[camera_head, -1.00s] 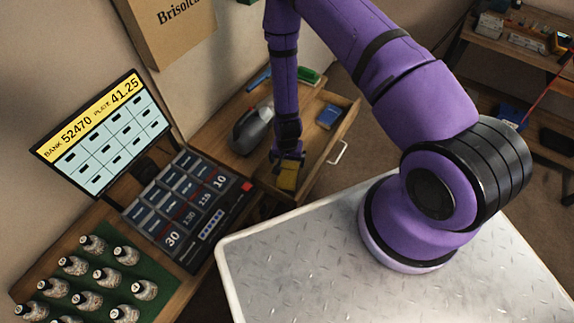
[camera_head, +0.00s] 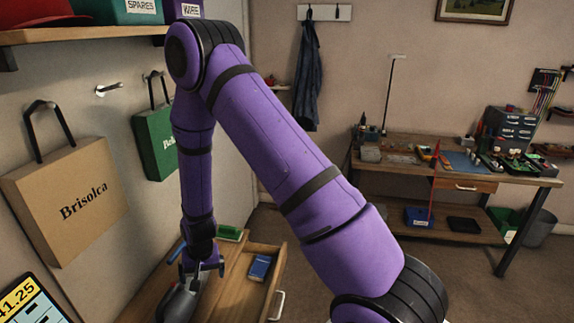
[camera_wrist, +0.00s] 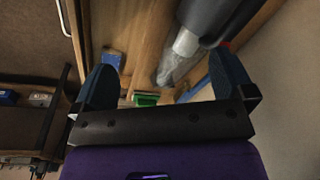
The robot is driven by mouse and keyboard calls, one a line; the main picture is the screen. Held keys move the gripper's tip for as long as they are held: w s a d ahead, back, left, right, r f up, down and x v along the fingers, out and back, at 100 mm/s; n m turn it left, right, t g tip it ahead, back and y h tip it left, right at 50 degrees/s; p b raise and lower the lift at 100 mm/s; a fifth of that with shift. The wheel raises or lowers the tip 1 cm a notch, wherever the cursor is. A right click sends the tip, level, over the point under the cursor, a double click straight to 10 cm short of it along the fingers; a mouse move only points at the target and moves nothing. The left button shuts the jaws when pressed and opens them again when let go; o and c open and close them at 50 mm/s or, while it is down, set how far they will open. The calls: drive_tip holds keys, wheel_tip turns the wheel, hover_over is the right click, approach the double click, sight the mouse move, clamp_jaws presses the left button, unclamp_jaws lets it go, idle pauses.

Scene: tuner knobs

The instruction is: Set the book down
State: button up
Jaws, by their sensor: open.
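My gripper (camera_head: 203,268) hangs low over the wooden desk, just above or beside a grey rounded device (camera_head: 183,300). In the wrist view its two fingers (camera_wrist: 165,85) are wide apart with nothing held between them. A small blue book-like block (camera_head: 260,268) lies in the open drawer, to the right of my gripper; a blue piece also shows in the wrist view (camera_wrist: 113,60). I cannot tell for sure which thing is the book. No yellow block shows in either view now.
The open drawer's handle (camera_head: 278,305) sticks out at the right. A green item (camera_head: 230,233) lies behind on the desk, also in the wrist view (camera_wrist: 146,99). A brown bag (camera_head: 70,200) and a green bag (camera_head: 155,143) hang on the wall. A workbench (camera_head: 455,170) stands far right.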

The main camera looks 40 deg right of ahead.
drive_tip(key=s+d+r+n+t, duration=0.1)
drive_tip(key=s+d+r, duration=0.15)
drive_tip(key=r, duration=1.25)
drive_tip(key=s+d+r+n+t, duration=0.1)
drive_tip(key=s+r+n, duration=0.15)
drive_tip(key=r, duration=1.15)
drive_tip(key=s+d+r+t, duration=0.1)
drive_tip(key=s+d+r, duration=0.1)
drive_tip(key=s+r, duration=0.6)
drive_tip(key=s+d+r+n+t, duration=0.1)
drive_tip(key=s+d+r, duration=0.1)
drive_tip(key=s+r, duration=0.6)
drive_tip(key=s, duration=0.7)
drive_tip(key=shift+h, duration=0.4)
drive_tip(key=shift+w, duration=0.3)
drive_tip(key=shift+c, duration=0.2)
